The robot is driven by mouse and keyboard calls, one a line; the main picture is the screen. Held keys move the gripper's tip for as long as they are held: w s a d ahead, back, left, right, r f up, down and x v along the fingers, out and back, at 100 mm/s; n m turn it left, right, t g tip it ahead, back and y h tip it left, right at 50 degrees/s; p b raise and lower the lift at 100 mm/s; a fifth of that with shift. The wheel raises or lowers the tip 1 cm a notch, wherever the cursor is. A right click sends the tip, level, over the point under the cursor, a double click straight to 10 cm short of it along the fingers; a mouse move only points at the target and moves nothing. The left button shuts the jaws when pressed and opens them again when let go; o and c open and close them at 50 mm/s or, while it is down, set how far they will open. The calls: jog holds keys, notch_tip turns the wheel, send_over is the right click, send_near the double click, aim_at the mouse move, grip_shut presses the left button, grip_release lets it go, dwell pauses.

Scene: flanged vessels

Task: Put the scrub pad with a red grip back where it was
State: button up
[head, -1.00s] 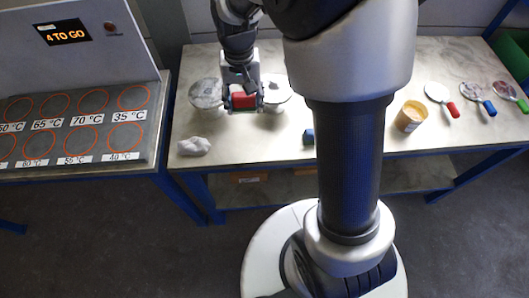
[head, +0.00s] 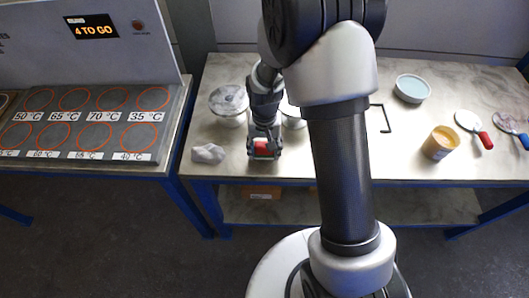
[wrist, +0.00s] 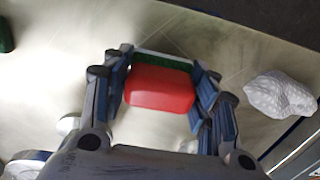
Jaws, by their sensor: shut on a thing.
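The scrub pad has a red grip (wrist: 160,88) with a green and white edge beyond it in the wrist view. My gripper (wrist: 160,75) is shut on the red grip, with fingers on both sides. In the head view my gripper (head: 264,150) and the red grip (head: 262,147) are near the front edge of the table, in front of the flanged vessels. I cannot tell whether the pad touches the tabletop.
A flanged vessel (head: 228,103) stands behind left; another (head: 292,112) is partly hidden by my arm. A crumpled white cloth (head: 208,153) lies left of the gripper. A tub (head: 440,143), a round dish (head: 412,88) and coloured-handled paddles (head: 474,128) lie right. The table's front edge is close.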

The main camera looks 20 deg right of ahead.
jog(key=shift+f, duration=0.95)
jog(key=shift+r, duration=0.1)
jog(key=o, duration=0.6)
jog(key=shift+f, duration=0.2)
jog(key=shift+c, duration=0.2)
jog(key=o, duration=0.5)
